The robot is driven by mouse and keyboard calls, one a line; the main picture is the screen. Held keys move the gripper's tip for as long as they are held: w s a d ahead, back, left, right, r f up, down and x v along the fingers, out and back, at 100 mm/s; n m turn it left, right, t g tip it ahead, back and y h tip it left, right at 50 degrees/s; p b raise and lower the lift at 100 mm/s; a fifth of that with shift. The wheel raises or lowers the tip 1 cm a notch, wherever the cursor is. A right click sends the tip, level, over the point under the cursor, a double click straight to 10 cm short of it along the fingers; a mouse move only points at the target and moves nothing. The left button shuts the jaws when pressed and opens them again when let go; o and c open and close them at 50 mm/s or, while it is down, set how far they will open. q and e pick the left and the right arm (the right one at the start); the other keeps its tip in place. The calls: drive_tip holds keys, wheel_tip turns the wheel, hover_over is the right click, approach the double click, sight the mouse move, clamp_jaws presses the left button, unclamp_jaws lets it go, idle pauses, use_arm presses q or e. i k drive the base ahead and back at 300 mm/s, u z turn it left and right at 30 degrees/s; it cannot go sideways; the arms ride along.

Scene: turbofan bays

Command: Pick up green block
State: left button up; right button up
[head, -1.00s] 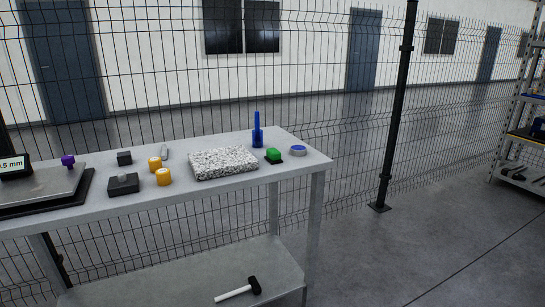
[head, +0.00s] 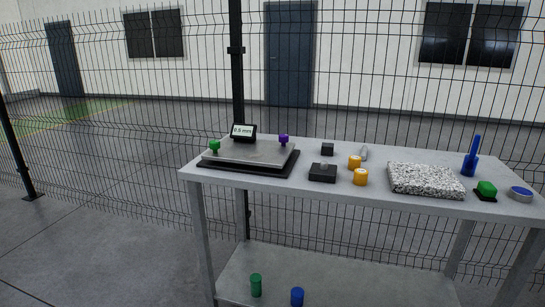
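A green block (head: 486,188) with a faceted shape sits on a small black base near the right end of the grey workbench (head: 330,196) in the head view. It stands between the speckled slab and a round blue-rimmed dish. A smaller green knob-like piece (head: 214,146) stands on the left edge of the metal plate. A green cylinder (head: 255,285) stands on the lower shelf. Neither of my grippers shows in the head view.
On the bench are a metal plate (head: 248,152) with a display (head: 243,131), yellow cylinders (head: 360,177), a black block (head: 322,173), a speckled slab (head: 425,180), a blue bottle (head: 470,160) and the dish (head: 521,193). A wire fence stands behind. Floor at left is clear.

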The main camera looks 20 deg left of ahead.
sight(486, 191)
drive_tip(key=u, duration=0.2)
drive_tip(key=i, duration=1.1)
drive_tip(key=z, duration=0.7)
